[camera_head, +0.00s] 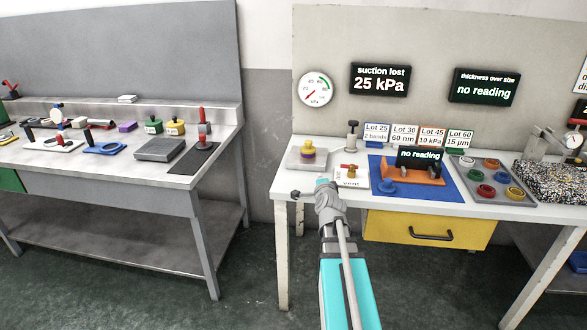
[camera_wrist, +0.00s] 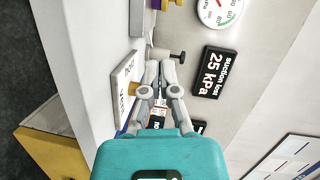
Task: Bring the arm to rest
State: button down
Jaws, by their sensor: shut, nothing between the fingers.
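My teal and grey arm reaches up from the bottom of the head view. My gripper (camera_head: 322,184) is at the left front part of the right-hand white bench (camera_head: 300,205), and it looks to be above its front edge. In the wrist view my gripper (camera_wrist: 161,66) has its two grey fingers together at the tips, with nothing between them. Whether the fingers touch anything on the bench cannot be told.
The bench holds a vent valve (camera_head: 351,178), a blue mat (camera_head: 440,188), an orange stand (camera_head: 407,172) and a tray (camera_head: 515,190) of coloured rings. A yellow drawer (camera_head: 400,229) hangs below. Left stands a grey bench (camera_head: 110,170) with tools. Floor between the benches is clear.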

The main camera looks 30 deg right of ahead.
jog(key=shift+a, duration=0.1)
jog(key=w+a+f+n+g+y, duration=0.1)
jog(key=a+f+n+y, duration=0.25)
jog(key=a, duration=0.35)
jog(key=w+a+f+n+g+y, duration=0.1)
jog(key=a+f+n+g+y, duration=0.2)
jog(key=a, duration=0.4)
jog(key=s+a+f+n+g+y, duration=0.1)
jog(key=s+a+f+n+g, duration=0.4)
jog(key=a, duration=0.4)
jog(key=s+a+f+n+g+y, duration=0.1)
jog(key=s+a+f+n+g, duration=0.1)
jog(key=s+a+f+n, duration=0.5)
jog(key=s+a+r+n+g+h+p, duration=0.1)
jog(key=s+a+r+n+g, duration=0.25)
jog(key=s+a, duration=0.2)
notch_tip(320, 180, up, 18)
jog(key=p, duration=1.8)
jog(key=shift+w+r, duration=0.2)
jog(key=shift+w, duration=0.2)
jog(key=shift+a, duration=0.1)
